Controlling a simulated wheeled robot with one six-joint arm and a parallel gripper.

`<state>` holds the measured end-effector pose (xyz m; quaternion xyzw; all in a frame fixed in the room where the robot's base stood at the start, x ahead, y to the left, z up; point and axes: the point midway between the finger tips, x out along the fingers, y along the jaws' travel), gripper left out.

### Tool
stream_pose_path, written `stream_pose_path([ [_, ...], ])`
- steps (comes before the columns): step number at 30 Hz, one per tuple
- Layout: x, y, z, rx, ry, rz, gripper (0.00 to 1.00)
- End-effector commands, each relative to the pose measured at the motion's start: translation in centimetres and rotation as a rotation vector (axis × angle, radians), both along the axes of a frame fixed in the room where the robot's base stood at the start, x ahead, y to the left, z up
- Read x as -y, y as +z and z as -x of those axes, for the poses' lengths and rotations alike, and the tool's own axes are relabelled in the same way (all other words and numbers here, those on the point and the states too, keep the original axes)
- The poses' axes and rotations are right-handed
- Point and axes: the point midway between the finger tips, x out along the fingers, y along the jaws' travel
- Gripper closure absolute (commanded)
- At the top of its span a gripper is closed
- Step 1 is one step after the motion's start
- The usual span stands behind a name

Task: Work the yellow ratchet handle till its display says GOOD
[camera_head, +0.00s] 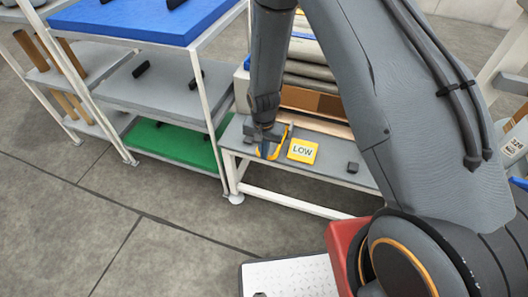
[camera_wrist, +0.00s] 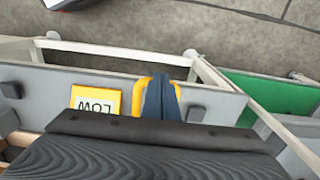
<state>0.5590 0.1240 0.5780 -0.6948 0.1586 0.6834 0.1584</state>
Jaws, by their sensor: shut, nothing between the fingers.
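The yellow display (camera_head: 302,151) stands on the low grey bench and reads LOW. It also shows in the wrist view (camera_wrist: 97,100), with its text upside down. The yellow ratchet handle (camera_head: 284,143) is just left of the display in the head view. In the wrist view the handle (camera_wrist: 141,97) shows as yellow edges behind and beside my fingers, which hide its middle. My gripper (camera_head: 265,151) is shut with nothing between its fingers, close over the handle; it also shows in the wrist view (camera_wrist: 160,84). I cannot tell whether the fingers touch the handle.
The bench (camera_head: 331,168) has a small dark block (camera_head: 352,167) to the right of the display. Stacked boards and boxes (camera_head: 312,101) stand behind. A shelf rack with blue, grey and green (camera_head: 172,141) levels stands to the left. The floor (camera_head: 130,220) in front is clear.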

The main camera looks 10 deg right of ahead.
Motion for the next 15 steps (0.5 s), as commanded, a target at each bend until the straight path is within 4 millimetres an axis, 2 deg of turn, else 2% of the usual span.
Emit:
stream_pose_path([
  [7,0.4,4.4,-0.4,0.006,-0.003,-0.001,1.00],
  [15,-0.9,8.3,2.3,0.008,-0.002,-0.002,1.00],
])
